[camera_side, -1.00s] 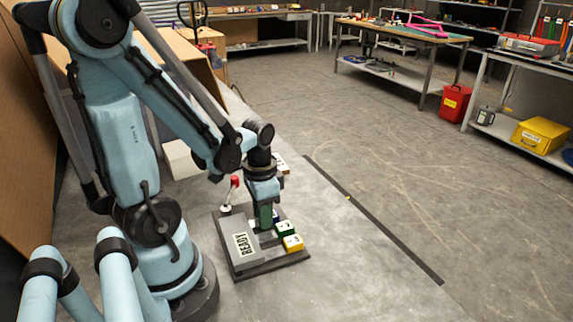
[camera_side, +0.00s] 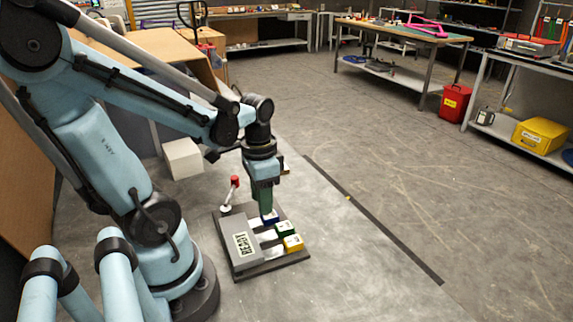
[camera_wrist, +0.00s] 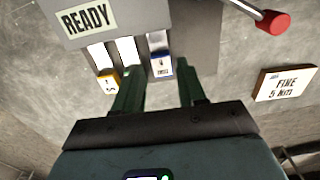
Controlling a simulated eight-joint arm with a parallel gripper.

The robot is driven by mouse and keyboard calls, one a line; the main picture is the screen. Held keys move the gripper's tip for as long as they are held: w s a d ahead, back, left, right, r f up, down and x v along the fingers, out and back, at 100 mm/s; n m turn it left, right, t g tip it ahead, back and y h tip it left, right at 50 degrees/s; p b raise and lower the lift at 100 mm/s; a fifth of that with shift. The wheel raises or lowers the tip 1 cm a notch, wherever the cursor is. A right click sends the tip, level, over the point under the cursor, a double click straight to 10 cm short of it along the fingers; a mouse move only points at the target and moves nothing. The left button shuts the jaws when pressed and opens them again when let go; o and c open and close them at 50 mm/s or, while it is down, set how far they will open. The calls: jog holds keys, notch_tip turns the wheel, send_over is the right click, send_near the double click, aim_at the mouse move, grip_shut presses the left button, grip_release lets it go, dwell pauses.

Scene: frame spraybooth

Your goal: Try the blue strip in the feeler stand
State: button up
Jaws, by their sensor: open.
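The feeler stand (camera_side: 236,262) is a dark grey base with a raised block marked READY; its block also shows in the wrist view (camera_wrist: 142,13). The blue strip (camera_side: 271,217) has a blue end tab and lies in the slot farthest back; its tab also shows in the wrist view (camera_wrist: 162,68). The green strip (camera_side: 285,229) and yellow strip (camera_side: 293,243) lie beside it. My gripper (camera_side: 265,208) points down, open, just above the blue tab. In the wrist view its green fingers (camera_wrist: 160,72) straddle the blue tab's line of sight. The left finger hides the green tab.
A red-knobbed lever (camera_side: 234,184) rises behind the stand; its knob also shows in the wrist view (camera_wrist: 275,21). A white box (camera_side: 183,159) stands farther back. The surface right of the stand is clear.

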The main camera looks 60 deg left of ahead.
aim_at(264, 217)
notch_tip(264, 217, up, 7)
jog(key=shift+r, duration=0.2)
dwell(0.4)
jog(key=shift+w, duration=0.1)
jog(key=w+d+t, duration=0.7)
jog(key=d, duration=0.2)
jog(key=shift+w+n, duration=0.2)
jog(key=shift+n, duration=0.2)
jog(key=shift+c, duration=0.3)
